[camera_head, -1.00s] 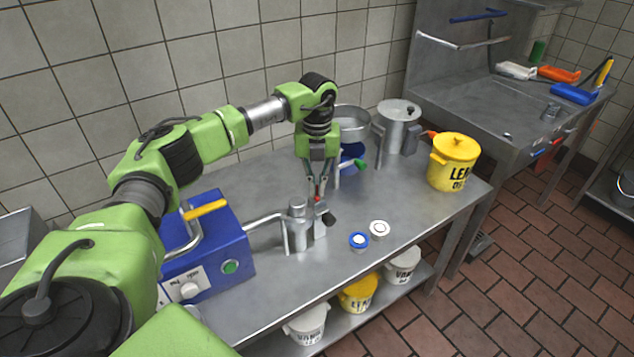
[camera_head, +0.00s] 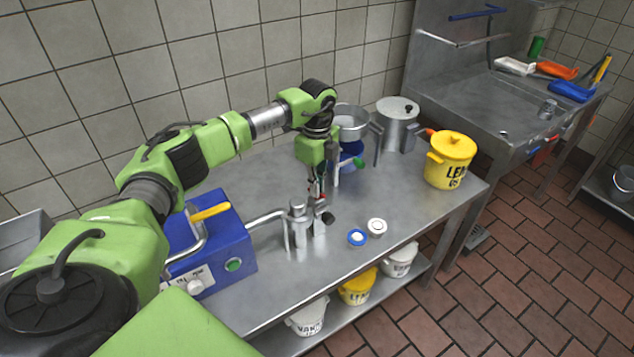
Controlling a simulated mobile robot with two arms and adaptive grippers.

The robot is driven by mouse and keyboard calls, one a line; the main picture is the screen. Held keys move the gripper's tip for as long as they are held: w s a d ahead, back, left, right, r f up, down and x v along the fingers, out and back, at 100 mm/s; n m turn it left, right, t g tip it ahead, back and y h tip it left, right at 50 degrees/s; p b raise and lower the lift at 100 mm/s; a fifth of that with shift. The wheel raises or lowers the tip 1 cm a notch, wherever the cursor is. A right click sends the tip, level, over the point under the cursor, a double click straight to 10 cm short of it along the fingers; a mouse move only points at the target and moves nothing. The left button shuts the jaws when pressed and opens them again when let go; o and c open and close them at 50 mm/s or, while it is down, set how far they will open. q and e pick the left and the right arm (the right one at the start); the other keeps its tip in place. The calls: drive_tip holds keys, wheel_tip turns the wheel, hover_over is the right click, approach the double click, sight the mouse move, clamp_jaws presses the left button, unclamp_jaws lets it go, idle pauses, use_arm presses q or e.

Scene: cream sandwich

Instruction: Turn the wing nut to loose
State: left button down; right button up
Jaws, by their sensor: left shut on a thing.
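My left gripper (camera_head: 317,190) points down over the metal nozzle fitting (camera_head: 299,222) on the steel table. It is shut at the top of the fitting's right-hand part, where the wing nut would be. The wing nut itself is too small and too covered by the fingers to make out. A dark knob (camera_head: 328,218) sits at the fitting's right side. A bent metal pipe joins the fitting to the blue machine (camera_head: 222,240) with a yellow handle (camera_head: 210,212). My right gripper is not in view.
Tubs sit on the lower shelf (camera_head: 400,258).

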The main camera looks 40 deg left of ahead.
use_arm(q)
drive_tip(key=n, duration=0.2)
drive_tip(key=n+p, duration=0.2)
drive_tip(key=n, duration=0.1)
drive_tip(key=shift+a+r+n, duration=0.1)
drive_tip(key=shift+r+n, duration=0.15)
drive_tip(key=shift+n, duration=0.05)
drive_tip(key=n+p, duration=0.2)
drive_tip(key=n, duration=0.1)
drive_tip(key=shift+f+n, duration=0.1)
drive_tip(key=shift+n, duration=0.6)
drive_tip(key=c, duration=2.2)
unclamp_jaws()
drive_tip(key=shift+c, duration=0.2)
drive_tip(key=shift+f, duration=0.1)
